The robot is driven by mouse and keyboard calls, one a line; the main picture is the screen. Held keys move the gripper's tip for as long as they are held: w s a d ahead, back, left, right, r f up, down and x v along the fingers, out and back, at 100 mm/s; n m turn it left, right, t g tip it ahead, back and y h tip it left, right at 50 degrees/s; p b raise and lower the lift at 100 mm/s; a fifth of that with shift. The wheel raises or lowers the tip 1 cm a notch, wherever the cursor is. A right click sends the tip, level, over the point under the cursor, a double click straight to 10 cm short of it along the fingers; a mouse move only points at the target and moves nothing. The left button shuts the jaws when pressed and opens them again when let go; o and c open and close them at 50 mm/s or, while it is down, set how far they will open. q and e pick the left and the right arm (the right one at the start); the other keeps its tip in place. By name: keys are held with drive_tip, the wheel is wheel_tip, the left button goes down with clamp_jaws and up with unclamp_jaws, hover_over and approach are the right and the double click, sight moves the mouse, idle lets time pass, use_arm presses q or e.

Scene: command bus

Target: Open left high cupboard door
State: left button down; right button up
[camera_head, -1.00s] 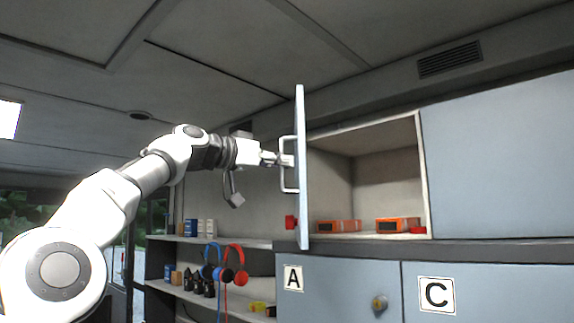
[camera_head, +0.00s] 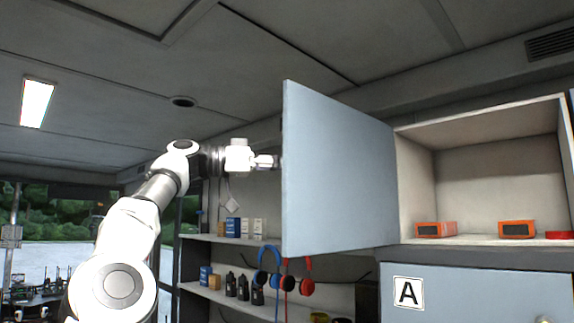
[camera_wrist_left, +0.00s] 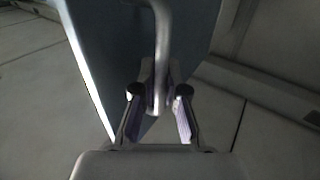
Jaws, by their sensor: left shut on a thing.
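The left high cupboard door (camera_head: 338,170) is a blue-grey panel. It stands swung wide open to the left of its cupboard (camera_head: 495,180), with its inner face towards the head camera. My left gripper (camera_head: 272,161) is at the door's free edge, and its fingertips are hidden behind the panel in the head view. In the left wrist view my left gripper (camera_wrist_left: 158,105) is shut on the door handle (camera_wrist_left: 162,45), a pale metal bar between its fingers. The door (camera_wrist_left: 115,50) also shows there behind the handle. My right gripper is not in view.
Orange boxes (camera_head: 436,229) and a red item (camera_head: 559,235) lie inside the open cupboard. Below the door, shelves hold small boxes (camera_head: 233,227), hanging headphones (camera_head: 306,277) and dark items. A lower door marked A (camera_head: 408,292) is shut. The ceiling (camera_head: 270,60) runs above.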

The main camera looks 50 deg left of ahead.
use_arm(q)
drive_tip(key=shift+d, duration=0.1)
idle(0.3)
drive_tip(key=c, duration=1.4)
unclamp_jaws()
drive_tip(key=shift+o, duration=1)
drive_tip(key=shift+w, duration=0.25)
